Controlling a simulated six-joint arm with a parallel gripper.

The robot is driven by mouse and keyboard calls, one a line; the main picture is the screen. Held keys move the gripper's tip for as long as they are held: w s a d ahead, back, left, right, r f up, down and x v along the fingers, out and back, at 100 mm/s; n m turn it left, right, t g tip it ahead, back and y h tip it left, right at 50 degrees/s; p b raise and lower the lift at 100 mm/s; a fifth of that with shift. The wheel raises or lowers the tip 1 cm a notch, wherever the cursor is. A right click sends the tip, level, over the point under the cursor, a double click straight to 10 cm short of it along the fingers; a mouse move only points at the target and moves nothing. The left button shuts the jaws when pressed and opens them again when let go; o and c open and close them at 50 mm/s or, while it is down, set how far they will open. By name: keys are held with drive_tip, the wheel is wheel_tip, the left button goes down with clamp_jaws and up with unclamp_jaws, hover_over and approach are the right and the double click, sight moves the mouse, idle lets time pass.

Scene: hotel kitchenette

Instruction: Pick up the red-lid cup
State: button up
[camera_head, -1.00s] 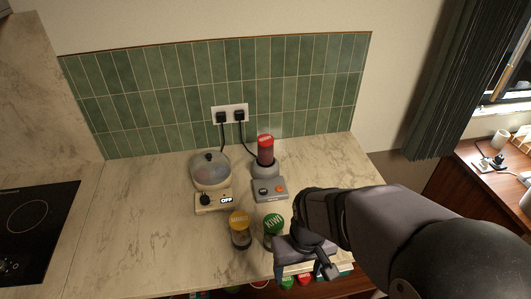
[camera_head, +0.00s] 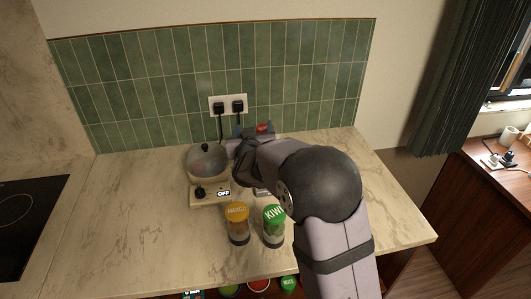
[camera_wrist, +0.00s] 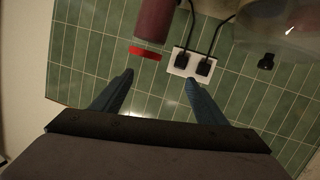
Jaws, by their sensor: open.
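The red-lid cup (camera_head: 264,128) is at the back of the counter. In the wrist view the red-lid cup (camera_wrist: 153,22) shows a dark red body and a bright red lid rim. It lies just beyond the fingertips of my gripper (camera_wrist: 158,80), nearer the left finger. The fingers are apart with nothing between them there. I cannot tell whether they touch the cup.
A clear-bowled appliance (camera_head: 208,162) stands left of my gripper. A mango cup (camera_head: 238,224) and a kiwi cup (camera_head: 273,226) stand near the front. A wall outlet (camera_head: 229,104) with two plugs is behind. Several lidded cups sit below the counter edge. The counter's left part is clear.

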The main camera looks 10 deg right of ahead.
sight(264, 129)
drive_tip(key=m+h, duration=0.1)
drive_tip(key=w+d+f+m+h+b, duration=0.1)
drive_tip(key=h, duration=0.1)
drive_tip(key=w+m+t+h+b, duration=0.1)
drive_tip(key=shift+w+d+f+m, duration=0.1)
drive_tip(key=shift+d+f+m, duration=0.25)
drive_tip(key=shift+d+m, duration=0.05)
drive_tip(key=shift+d+f+m+h, duration=0.15)
drive_tip(key=shift+f+m+h, duration=0.2)
drive_tip(key=shift+h, duration=0.15)
drive_tip(key=shift+w+d+f, duration=0.55)
drive_tip(key=shift+w+f, duration=0.05)
drive_tip(key=shift+f, duration=0.15)
drive_tip(key=shift+w+d+f, duration=0.1)
drive_tip(key=shift+w+d, duration=0.05)
drive_tip(key=shift+w, duration=0.15)
drive_tip(key=shift+w+d+p, duration=0.2)
drive_tip(key=shift+p, duration=0.1)
drive_tip(key=p+x, duration=0.1)
drive_tip(key=x, duration=0.2)
drive_tip(key=shift+s+d+p, duration=0.1)
drive_tip(key=shift+d+p, duration=0.1)
drive_tip(key=shift+p, duration=0.2)
drive_tip(key=shift+x, duration=0.8)
